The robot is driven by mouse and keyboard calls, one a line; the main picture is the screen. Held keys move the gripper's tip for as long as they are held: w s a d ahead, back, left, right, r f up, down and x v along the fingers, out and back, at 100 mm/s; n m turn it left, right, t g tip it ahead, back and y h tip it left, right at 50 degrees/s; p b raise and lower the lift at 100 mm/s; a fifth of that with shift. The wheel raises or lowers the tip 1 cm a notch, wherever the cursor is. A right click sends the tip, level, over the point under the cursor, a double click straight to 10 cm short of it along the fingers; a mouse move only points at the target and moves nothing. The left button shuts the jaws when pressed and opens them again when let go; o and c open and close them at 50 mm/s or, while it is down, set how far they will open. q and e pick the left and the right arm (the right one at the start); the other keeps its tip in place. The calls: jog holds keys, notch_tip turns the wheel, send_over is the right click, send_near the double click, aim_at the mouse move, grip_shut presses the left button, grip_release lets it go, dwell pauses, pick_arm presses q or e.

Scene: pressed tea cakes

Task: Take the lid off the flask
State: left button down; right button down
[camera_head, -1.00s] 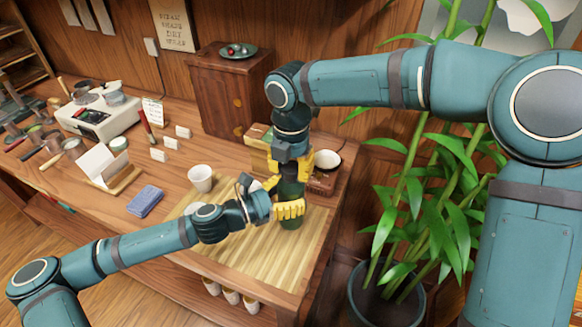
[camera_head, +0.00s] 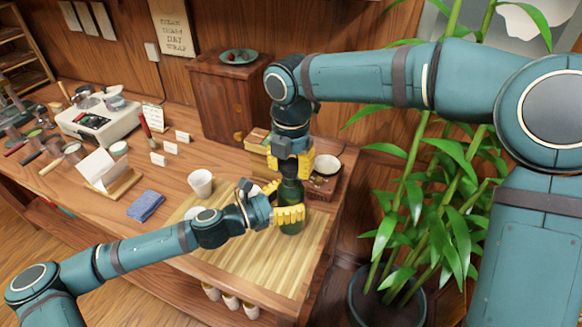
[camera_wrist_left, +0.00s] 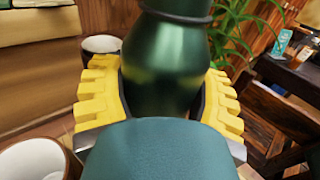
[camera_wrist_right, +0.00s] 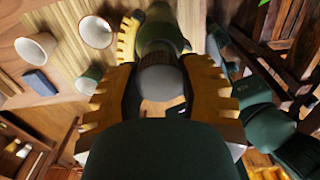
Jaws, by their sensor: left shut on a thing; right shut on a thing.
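The dark green flask (camera_head: 291,192) stands upright at the right end of the counter, over the slatted mat. My left gripper (camera_head: 283,214) is shut around its body from the side. The left wrist view shows the flask (camera_wrist_left: 172,60) between the yellow fingers. My right gripper (camera_head: 293,170) points down from above and is shut on the flask's grey lid (camera_wrist_right: 162,82). In the right wrist view the green flask body (camera_wrist_right: 160,32) lies just beyond the lid. The fingers hide the seam, so I cannot tell whether lid and flask still touch.
A white cup (camera_head: 201,182) stands left of the grippers, and a folded blue cloth (camera_head: 146,206) lies farther left. A small white bowl (camera_head: 327,163) sits behind the flask. A wooden cabinet (camera_head: 228,95) stands behind, and a leafy plant (camera_head: 425,220) is close on the right.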

aim_at(291, 164)
jog(key=shift+r, duration=2)
pick_arm(q)
grip_release()
